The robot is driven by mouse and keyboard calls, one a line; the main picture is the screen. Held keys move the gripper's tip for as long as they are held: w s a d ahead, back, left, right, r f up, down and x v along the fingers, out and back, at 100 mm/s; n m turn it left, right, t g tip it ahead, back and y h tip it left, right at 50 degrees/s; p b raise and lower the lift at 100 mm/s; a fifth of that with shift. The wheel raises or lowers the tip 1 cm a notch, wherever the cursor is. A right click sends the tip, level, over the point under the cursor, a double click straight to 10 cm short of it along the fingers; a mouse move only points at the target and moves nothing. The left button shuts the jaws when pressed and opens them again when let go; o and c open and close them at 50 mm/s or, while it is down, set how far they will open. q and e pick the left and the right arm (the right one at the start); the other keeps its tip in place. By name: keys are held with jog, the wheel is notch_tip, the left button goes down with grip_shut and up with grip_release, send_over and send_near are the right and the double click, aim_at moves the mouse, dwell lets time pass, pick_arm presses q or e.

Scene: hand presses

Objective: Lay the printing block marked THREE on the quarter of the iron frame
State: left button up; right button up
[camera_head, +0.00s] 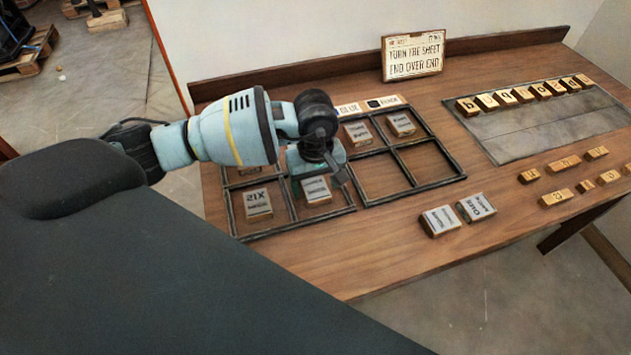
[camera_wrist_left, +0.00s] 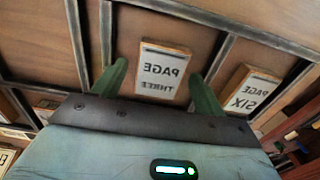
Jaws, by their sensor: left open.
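The printing block marked PAGE THREE (camera_wrist_left: 165,70) lies flat inside one quarter of the left iron frame (camera_wrist_left: 75,40), clear of the bars in the left wrist view. In the head view the block (camera_head: 317,190) shows in the front right quarter of that frame (camera_head: 300,229), its label too small to read. My left gripper (camera_head: 322,170) is above it, open, its two green fingers (camera_wrist_left: 160,85) on either side of the block with gaps. The PAGE SIX block (camera_wrist_left: 247,90) lies in the neighbouring quarter. My right gripper is out of view.
A second iron frame (camera_head: 418,189) on the right has blocks in its back quarters (camera_head: 357,133) and empty front quarters. Two loose blocks (camera_head: 440,221) lie on the table before it. A sign (camera_head: 413,55) stands behind. A grey tray (camera_head: 540,135) and small letter blocks (camera_head: 565,164) are farther right.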

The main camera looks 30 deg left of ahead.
aim_at(316, 187)
pick_arm(q)
jog(key=shift+r, duration=0.5)
notch_tip(316, 187, up, 11)
jog(key=shift+r, duration=0.15)
